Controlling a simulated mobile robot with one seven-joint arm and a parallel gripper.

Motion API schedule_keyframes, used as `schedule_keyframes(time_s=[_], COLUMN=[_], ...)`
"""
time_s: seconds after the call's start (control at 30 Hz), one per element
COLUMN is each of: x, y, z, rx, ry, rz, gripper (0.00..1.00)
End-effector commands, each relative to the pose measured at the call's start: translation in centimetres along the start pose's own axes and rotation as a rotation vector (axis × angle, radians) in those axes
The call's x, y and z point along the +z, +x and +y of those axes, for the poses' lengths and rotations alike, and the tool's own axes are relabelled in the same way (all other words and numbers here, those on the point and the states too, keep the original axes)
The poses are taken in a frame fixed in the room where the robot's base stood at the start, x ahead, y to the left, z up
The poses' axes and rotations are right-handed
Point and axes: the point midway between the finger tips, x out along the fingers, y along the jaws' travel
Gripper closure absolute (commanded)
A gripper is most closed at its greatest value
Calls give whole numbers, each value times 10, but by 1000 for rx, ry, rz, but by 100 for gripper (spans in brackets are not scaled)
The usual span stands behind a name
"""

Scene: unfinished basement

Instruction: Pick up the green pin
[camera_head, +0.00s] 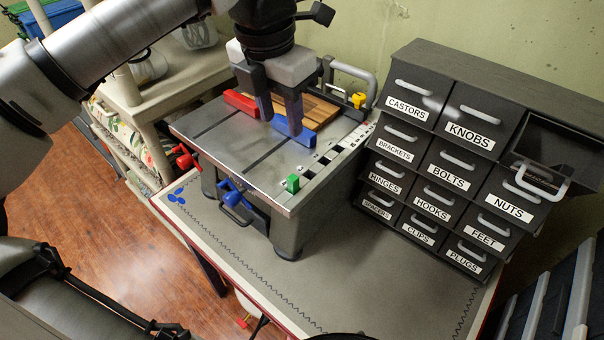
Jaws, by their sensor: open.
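The green pin (293,183) is a small green block standing at the front right corner of the grey metal work table (232,150). Nothing covers it in the head view. My gripper (281,118) points down over the back part of this table, behind the green pin and apart from it. Its two dark fingers are spread. No object shows clearly held between them. A red block (240,103) and a blue block (301,136) lie near the fingers, and a wooden board (318,110) lies behind them.
A dark drawer cabinet (432,143) with labelled drawers stands close on the right, its NUTS column having an open top slot. A metal rail (350,72) rises behind the work table. The grey bench top (375,285) in front is clear.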

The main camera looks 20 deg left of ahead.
Motion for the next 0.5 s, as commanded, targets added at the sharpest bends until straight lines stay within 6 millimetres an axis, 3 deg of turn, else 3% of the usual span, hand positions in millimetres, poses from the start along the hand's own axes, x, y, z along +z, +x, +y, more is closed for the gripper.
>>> schedule_keyframes(time_s=[0.5], x=[-1], y=[83], z=[0], rx=[0], ry=[2], rz=[2], gripper=[58])
